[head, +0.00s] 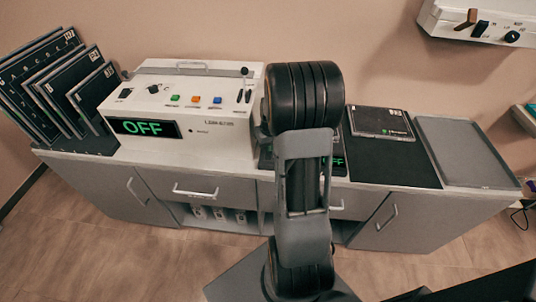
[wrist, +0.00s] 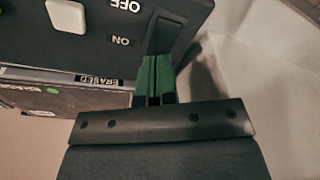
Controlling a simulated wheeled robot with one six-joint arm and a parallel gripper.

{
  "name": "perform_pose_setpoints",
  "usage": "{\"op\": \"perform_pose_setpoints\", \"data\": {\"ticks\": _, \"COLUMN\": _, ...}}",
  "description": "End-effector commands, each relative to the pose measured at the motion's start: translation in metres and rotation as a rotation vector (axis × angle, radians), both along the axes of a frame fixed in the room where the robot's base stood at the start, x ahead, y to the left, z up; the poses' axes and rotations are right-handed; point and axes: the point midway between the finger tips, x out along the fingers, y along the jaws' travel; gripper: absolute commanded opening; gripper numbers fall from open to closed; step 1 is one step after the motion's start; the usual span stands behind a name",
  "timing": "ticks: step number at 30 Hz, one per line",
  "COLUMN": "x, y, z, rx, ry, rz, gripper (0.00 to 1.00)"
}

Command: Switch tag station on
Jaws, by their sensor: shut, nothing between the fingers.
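A dark panel (wrist: 105,30) fills the top left of the wrist view, with upside-down OFF and ON labels, a pale square button (wrist: 66,15) and a dark rocker-like switch (wrist: 165,32). I take it for the tag station. In the head view, a dark device with green lettering (head: 338,162) is mostly hidden behind my arm. My gripper (wrist: 156,72) is shut and empty, its green fingertips just below the switch's end in the wrist view. I cannot tell whether they touch it. My gripper is hidden in the head view.
A white console (head: 190,85) with a green OFF display (head: 143,128) stands left of my arm. Dark plates (head: 60,85) lean at the far left. A dark cassette (head: 380,122) and a grey tray (head: 460,150) lie right. A white switch box (head: 485,22) hangs on the wall.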

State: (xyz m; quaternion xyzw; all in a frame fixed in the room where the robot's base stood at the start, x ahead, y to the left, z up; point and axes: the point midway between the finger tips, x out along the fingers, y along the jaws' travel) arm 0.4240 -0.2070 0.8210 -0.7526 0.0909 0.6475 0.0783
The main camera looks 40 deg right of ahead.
Motion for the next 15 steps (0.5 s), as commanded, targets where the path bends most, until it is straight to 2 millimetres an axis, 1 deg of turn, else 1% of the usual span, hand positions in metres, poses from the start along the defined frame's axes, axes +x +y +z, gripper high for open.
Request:
{"op": "perform_pose_setpoints", "data": {"ticks": 1, "x": 0.0, "y": 0.0, "z": 0.008, "rx": 0.0, "ry": -0.001, "rz": 0.0, "gripper": 0.0}}
{"op": "perform_pose_setpoints", "data": {"ticks": 15, "x": 0.0, "y": 0.0, "z": 0.048, "rx": -0.001, "ry": -0.001, "rz": 0.0, "gripper": 0.0}}
